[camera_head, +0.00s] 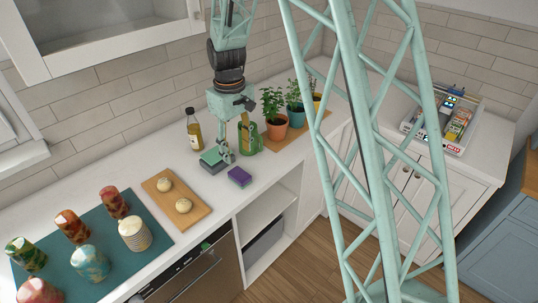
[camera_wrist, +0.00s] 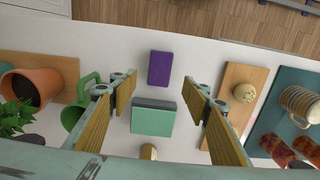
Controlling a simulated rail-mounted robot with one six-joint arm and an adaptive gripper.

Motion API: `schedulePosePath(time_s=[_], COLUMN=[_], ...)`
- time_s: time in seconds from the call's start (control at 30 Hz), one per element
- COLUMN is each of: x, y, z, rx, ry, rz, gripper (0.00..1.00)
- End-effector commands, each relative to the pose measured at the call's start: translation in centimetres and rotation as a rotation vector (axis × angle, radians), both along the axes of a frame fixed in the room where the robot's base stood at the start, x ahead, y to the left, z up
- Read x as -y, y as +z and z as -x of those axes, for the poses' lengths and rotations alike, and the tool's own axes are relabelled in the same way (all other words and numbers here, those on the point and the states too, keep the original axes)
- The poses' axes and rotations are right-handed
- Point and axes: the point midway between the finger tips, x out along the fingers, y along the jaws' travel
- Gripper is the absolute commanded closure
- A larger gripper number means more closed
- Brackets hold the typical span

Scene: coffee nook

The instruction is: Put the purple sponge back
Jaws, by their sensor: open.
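The purple sponge (camera_head: 239,176) lies flat on the white counter near its front edge, and it also shows in the wrist view (camera_wrist: 160,68) beyond the fingertips. A green block with a dark layer (camera_head: 213,160) sits on the counter just left of and behind the sponge. In the wrist view this green block (camera_wrist: 152,121) lies between my fingers, apart from the sponge. My gripper (camera_head: 226,157) is open above the counter by the block, with its fingers spread wide in the wrist view (camera_wrist: 160,92). I cannot tell its exact height. Nothing is held.
A green mug (camera_head: 250,138) and potted plants on a wooden board stand close to the right. An oil bottle (camera_head: 194,130) stands behind. A board with two round buns (camera_head: 177,203) and a teal mat (camera_head: 145,253) with cups lie left. Counter is bare around the sponge.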

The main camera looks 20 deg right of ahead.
Motion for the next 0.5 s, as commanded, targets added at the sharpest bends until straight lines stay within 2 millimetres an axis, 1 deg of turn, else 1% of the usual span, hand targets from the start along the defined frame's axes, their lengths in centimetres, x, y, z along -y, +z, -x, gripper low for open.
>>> schedulePosePath(time_s=[0.13,0.27,0.37,0.5], x=[0.0,0.0,0.0,0.0], y=[0.4,1.4,2.7,4.9], z=[0.1,0.6,1.1,2.4], rx=[0.003,0.01,0.017,0.03], ry=[-0.002,-0.008,-0.015,-0.03], rz=[0.0,0.0,0.0,0.0], gripper=[0.56,0.56,0.56,0.56])
